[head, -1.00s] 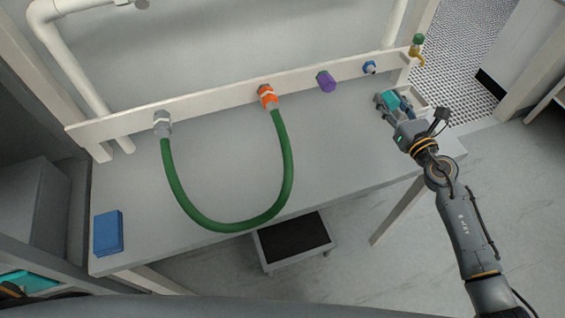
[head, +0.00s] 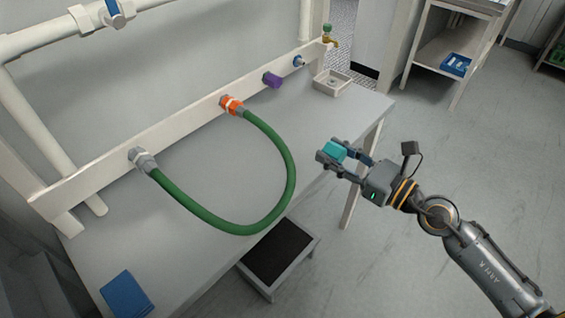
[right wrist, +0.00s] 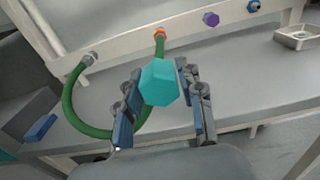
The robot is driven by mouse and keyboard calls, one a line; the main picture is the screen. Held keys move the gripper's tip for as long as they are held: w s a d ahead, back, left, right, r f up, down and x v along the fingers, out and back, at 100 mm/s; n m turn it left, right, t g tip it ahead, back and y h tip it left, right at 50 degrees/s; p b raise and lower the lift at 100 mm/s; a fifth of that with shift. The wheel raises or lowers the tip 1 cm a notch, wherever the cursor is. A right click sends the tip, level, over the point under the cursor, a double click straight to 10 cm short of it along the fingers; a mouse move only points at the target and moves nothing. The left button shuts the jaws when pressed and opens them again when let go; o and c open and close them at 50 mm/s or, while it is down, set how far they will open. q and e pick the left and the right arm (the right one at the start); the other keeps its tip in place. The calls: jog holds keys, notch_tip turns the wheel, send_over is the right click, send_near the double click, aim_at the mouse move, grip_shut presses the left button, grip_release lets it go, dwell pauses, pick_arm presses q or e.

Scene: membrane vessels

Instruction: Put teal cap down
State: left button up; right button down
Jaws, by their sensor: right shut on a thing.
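The teal cap (head: 336,151) is a faceted block held between the fingers of my right gripper (head: 335,157), near the front edge of the grey bench (head: 200,190). In the right wrist view the teal cap (right wrist: 158,83) sits between the two fingertips, seemingly clear of the bench top. My left gripper is not in view.
A green hose (head: 286,165) loops over the bench from a grey fitting (head: 142,161) to an orange fitting (head: 231,105). A purple cap (head: 271,80) and a blue fitting (head: 298,61) are on the rail. A small tray (head: 333,88) stands far right; a blue block (head: 127,294) lies near left.

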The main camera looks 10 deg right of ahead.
jog(key=w+a+f, duration=0.1)
jog(key=w+f, duration=0.2)
jog(key=w, duration=0.4)
jog(key=b, duration=0.4)
send_over(303, 161)
notch_tip(303, 161, down, 6)
jog(key=shift+s+f, duration=0.15)
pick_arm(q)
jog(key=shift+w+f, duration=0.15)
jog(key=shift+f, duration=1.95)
pick_arm(e)
jog(key=shift+f, duration=1.55)
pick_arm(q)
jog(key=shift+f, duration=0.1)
pick_arm(e)
jog(key=shift+f, duration=0.1)
jog(key=shift+f+b, duration=0.25)
jog(key=shift+b, duration=0.25)
jog(key=c, duration=0.8)
grip_release()
jog(key=shift+c, duration=0.2)
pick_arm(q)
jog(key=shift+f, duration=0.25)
